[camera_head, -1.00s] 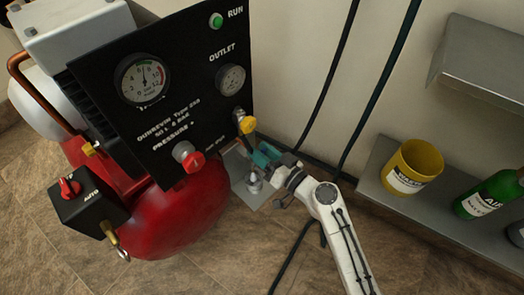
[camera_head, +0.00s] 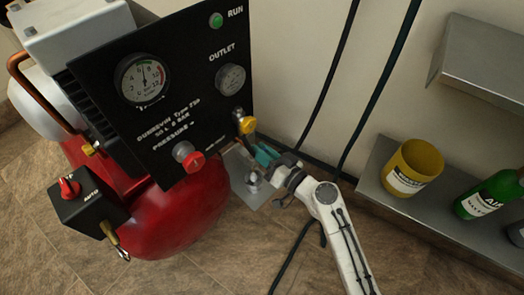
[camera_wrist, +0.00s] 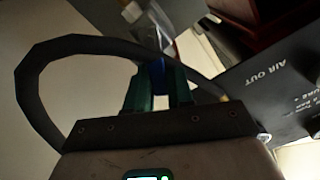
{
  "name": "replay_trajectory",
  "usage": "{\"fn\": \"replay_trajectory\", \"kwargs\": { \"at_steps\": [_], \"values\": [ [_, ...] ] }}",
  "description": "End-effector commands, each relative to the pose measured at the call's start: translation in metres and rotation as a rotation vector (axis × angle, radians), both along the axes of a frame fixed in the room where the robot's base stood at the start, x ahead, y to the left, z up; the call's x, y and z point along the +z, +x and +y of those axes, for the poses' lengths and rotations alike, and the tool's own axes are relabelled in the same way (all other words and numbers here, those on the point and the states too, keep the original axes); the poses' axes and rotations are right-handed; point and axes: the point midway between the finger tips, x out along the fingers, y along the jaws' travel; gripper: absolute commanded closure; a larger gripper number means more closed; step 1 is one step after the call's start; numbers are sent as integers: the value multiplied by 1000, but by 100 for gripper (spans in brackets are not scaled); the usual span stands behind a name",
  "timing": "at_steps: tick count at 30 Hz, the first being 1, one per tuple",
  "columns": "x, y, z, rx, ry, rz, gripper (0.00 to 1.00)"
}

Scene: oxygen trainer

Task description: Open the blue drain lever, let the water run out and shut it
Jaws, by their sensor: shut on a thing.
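No running water can be made out. The red compressor tank (camera_head: 180,215) is left of my gripper.
A shelf with a yellow mug (camera_head: 412,168) and green bottle (camera_head: 490,194) stands right. A dark hose loops around the fingers (camera_wrist: 35,75).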

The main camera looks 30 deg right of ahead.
Motion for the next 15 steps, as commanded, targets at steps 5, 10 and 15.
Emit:
{"fn": "replay_trajectory", "kwargs": {
  "at_steps": [5,10,15],
  "values": [
    [-2,1,-3,-1,59,20,100],
    [-5,2,-7,0,168,55,100],
    [-10,4,-12,-1,313,102,100]
  ]
}}
